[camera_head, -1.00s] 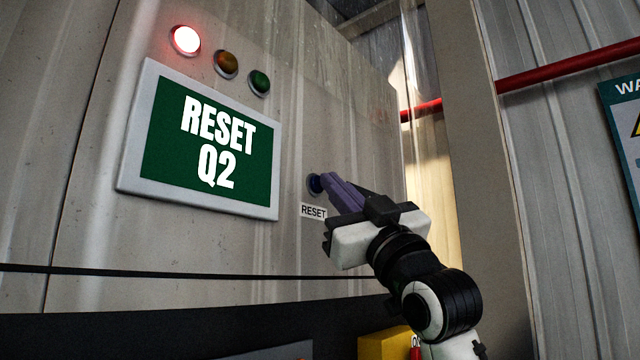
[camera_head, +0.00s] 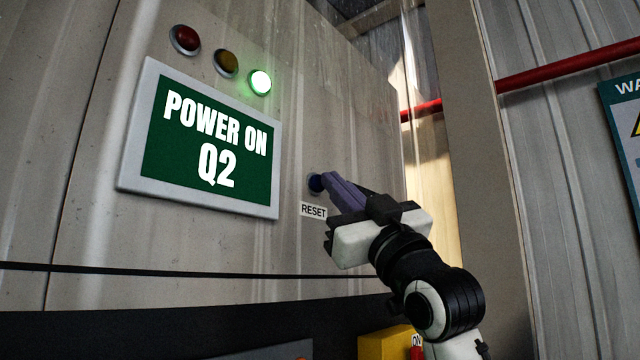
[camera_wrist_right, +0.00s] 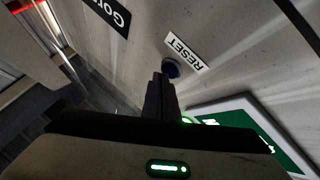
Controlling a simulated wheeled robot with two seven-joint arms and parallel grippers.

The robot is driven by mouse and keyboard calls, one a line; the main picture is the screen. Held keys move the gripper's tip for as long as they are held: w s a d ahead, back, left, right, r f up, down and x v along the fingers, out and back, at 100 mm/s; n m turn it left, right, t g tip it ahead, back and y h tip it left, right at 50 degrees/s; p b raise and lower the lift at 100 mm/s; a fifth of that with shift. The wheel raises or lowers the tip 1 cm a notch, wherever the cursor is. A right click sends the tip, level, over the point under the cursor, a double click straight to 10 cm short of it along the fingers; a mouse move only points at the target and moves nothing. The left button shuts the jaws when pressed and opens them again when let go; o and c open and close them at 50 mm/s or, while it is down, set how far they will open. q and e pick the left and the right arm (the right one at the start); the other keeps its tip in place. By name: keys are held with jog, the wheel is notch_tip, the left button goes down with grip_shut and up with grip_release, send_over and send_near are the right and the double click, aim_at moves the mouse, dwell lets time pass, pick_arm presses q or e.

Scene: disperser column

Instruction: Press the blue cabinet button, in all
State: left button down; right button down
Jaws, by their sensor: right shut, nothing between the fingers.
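The blue button (camera_head: 315,183) sits on the cabinet face (camera_head: 290,120), just above a white "RESET" label (camera_head: 313,211). In the right wrist view the button (camera_wrist_right: 171,69) shows just beyond my fingertips, beside its label (camera_wrist_right: 187,54). My right gripper (camera_head: 327,180) is shut and empty, its purple fingers pointing at the button with their tips at or very close to it. I cannot tell whether they touch. The screen (camera_head: 205,143) reads "POWER ON Q2". The green lamp (camera_head: 260,82) is lit; the red lamp (camera_head: 185,40) and amber lamp (camera_head: 226,63) are dark. My left gripper is not in view.
A yellow box (camera_head: 385,343) with a red part is low down by my right arm. A red pipe (camera_head: 570,65) and a warning sign (camera_head: 625,120) are on the corrugated wall at right.

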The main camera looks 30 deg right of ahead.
jog(key=shift+s+d, duration=0.2)
jog(key=shift+s, duration=0.3)
jog(key=s, duration=0.1)
jog(key=s+d, duration=0.1)
jog(key=s, duration=0.1)
jog(key=s+d+b, duration=0.1)
jog(key=shift+s, duration=0.3)
dwell(0.8)
